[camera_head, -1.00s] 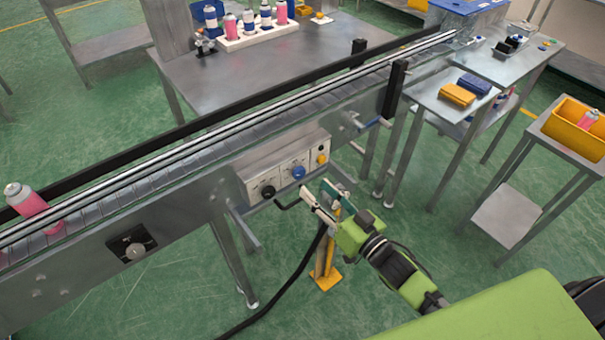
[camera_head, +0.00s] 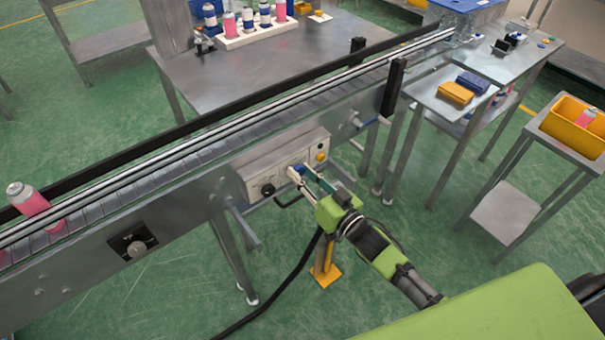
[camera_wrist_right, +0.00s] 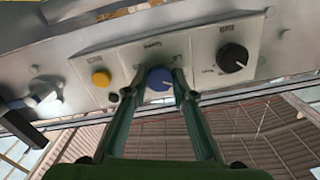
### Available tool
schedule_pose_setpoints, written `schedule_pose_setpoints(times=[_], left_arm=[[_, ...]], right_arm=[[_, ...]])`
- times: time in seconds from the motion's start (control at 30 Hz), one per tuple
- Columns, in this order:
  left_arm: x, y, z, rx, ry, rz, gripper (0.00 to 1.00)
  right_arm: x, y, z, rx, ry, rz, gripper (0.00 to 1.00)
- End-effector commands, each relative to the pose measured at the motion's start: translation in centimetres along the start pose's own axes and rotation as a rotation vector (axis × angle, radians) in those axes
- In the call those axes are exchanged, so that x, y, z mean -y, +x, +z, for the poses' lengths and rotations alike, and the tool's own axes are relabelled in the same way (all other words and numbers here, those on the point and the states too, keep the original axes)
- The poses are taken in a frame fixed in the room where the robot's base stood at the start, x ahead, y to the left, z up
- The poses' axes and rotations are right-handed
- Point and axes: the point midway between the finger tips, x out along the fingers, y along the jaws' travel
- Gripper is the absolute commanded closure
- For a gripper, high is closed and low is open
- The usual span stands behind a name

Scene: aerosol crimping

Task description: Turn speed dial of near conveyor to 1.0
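The near conveyor's control panel (camera_head: 283,166) is a pale box on the conveyor's side. It carries a black dial (camera_head: 267,190), a blue dial (camera_head: 299,169) and a yellow button (camera_head: 320,156). My right gripper (camera_head: 300,173) is at the blue dial. In the right wrist view, its two green fingers stand apart on either side of the blue dial (camera_wrist_right: 160,79), with the black dial (camera_wrist_right: 232,57) to the right. I cannot tell whether the fingertips touch the dial. The scale marks are too small to read. My left gripper is out of view.
A silver knob on a black plate (camera_head: 123,236) sits farther left on the conveyor (camera_head: 180,220). A pink can (camera_head: 30,200) stands on the belt. A yellow post (camera_head: 326,268) and a black cable (camera_head: 288,285) are below the panel.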

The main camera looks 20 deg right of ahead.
Motion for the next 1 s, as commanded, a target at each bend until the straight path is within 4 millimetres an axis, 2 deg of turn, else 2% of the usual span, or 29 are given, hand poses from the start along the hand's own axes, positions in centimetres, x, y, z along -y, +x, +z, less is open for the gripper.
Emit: schedule_pose_setpoints(times=[0.27, 0.47, 1.0], left_arm=[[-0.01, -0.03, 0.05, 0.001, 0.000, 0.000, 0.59], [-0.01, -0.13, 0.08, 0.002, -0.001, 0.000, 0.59], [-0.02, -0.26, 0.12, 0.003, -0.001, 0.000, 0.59]], right_arm=[[0.01, -0.01, -0.02, 0.000, -0.021, 0.000, 0.97], [0.01, 0.00, -0.04, 0.000, -0.107, 0.001, 0.97], [0.01, 0.00, 0.00, -0.001, -0.584, 0.001, 0.97]])
